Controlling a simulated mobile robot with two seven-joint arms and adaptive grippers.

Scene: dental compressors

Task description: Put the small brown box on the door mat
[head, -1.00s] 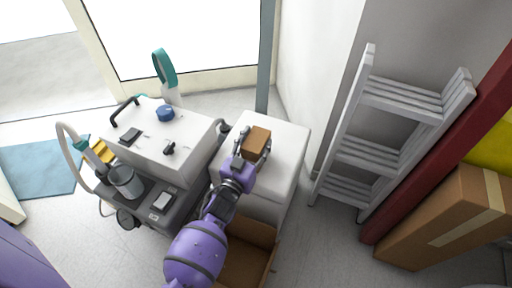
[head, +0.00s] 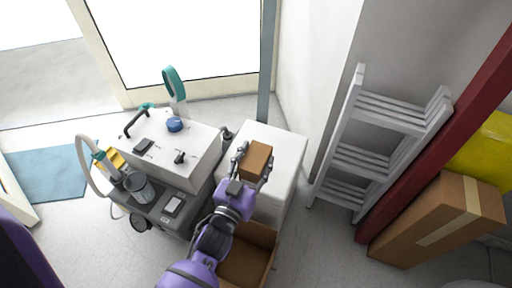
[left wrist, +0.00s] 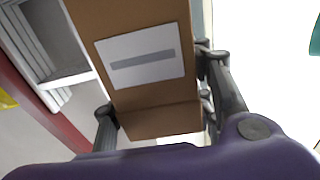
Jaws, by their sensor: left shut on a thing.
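The small brown box (head: 256,158) is between the fingers of my left gripper (head: 252,167), over the white cabinet (head: 285,142) in the head view. The gripper is shut on it. In the left wrist view the box (left wrist: 150,104) fills the space between the fingers and shows a white label with a grey bar. I cannot tell whether the box touches the cabinet top. The blue door mat (head: 50,172) lies on the floor at the far left, near the doorway. My right gripper is not in view.
A grey and white compressor cart (head: 175,150) with a hose stands between the cabinet and the mat. An open cardboard box (head: 250,255) is in front of the cabinet. A grey step ladder (head: 370,145) and a large carton (head: 432,222) stand at the right.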

